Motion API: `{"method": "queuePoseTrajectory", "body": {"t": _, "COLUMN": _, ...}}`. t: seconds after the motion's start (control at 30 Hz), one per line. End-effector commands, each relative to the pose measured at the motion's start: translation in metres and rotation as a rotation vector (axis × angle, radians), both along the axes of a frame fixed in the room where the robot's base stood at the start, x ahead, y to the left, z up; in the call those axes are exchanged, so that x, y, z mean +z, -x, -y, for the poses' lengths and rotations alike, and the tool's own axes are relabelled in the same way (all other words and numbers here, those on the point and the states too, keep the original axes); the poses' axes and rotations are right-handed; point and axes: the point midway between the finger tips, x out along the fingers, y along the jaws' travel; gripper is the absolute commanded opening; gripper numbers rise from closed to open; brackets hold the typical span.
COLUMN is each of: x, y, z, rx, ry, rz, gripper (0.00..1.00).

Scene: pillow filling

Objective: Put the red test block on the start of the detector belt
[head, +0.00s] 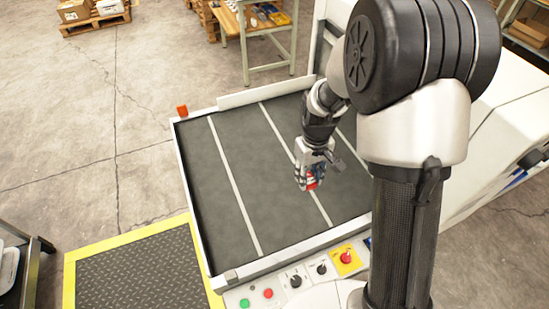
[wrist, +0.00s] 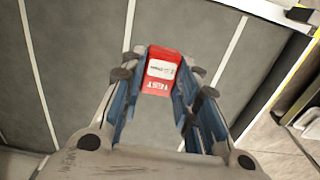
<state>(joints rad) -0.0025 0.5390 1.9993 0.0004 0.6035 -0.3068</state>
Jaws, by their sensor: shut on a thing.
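The red test block (wrist: 162,72), with a white label and the word TEST, sits between the fingers of my gripper (wrist: 158,85) in the wrist view. In the head view my gripper (head: 310,183) is shut on the block (head: 312,182), part of which the fingers hide. Both are over the dark grey detector belt (head: 225,165) with its white cross lines, right of the belt's middle. I cannot tell whether the block touches the belt.
A control panel (head: 300,278) with green, red and yellow-backed buttons runs along the belt's near edge. A small orange-red piece (head: 182,111) stands at the belt's far left corner. A yellow-edged mat (head: 140,270) lies on the floor. A table (head: 265,35) stands behind.

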Motion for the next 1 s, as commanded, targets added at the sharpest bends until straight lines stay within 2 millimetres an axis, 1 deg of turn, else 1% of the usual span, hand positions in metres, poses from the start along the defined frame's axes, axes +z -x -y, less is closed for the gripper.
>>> {"method": "queuePoseTrajectory", "body": {"t": 0.07, "x": -0.004, "y": 0.0, "z": 0.0, "rx": 0.004, "ry": 0.0, "rz": -0.001, "gripper": 0.06}}
{"method": "queuePoseTrajectory", "body": {"t": 0.17, "x": -0.02, "y": 0.0, "z": 0.0, "rx": 0.006, "ry": 0.0, "rz": -0.004, "gripper": 0.06}}
{"method": "queuePoseTrajectory", "body": {"t": 0.4, "x": -0.086, "y": 0.001, "z": 0.0, "rx": 0.005, "ry": 0.0, "rz": -0.006, "gripper": 0.06}}
{"method": "queuePoseTrajectory", "body": {"t": 0.5, "x": -0.112, "y": 0.0, "z": 0.0, "rx": 0.005, "ry": 0.0, "rz": -0.004, "gripper": 0.06}}
{"method": "queuePoseTrajectory", "body": {"t": 0.6, "x": -0.135, "y": 0.0, "z": 0.0, "rx": 0.005, "ry": 0.0, "rz": -0.003, "gripper": 0.06}}
{"method": "queuePoseTrajectory", "body": {"t": 0.7, "x": -0.149, "y": 0.0, "z": 0.001, "rx": 0.005, "ry": 0.0, "rz": -0.001, "gripper": 0.06}}
{"method": "queuePoseTrajectory", "body": {"t": 0.87, "x": -0.158, "y": -0.001, "z": 0.0, "rx": 0.005, "ry": 0.0, "rz": 0.0, "gripper": 0.06}}
{"method": "queuePoseTrajectory", "body": {"t": 0.97, "x": -0.168, "y": 0.0, "z": 0.001, "rx": 0.005, "ry": 0.0, "rz": -0.001, "gripper": 0.06}}
{"method": "queuePoseTrajectory", "body": {"t": 1.0, "x": -0.174, "y": 0.0, "z": 0.001, "rx": 0.005, "ry": 0.0, "rz": -0.001, "gripper": 0.06}}
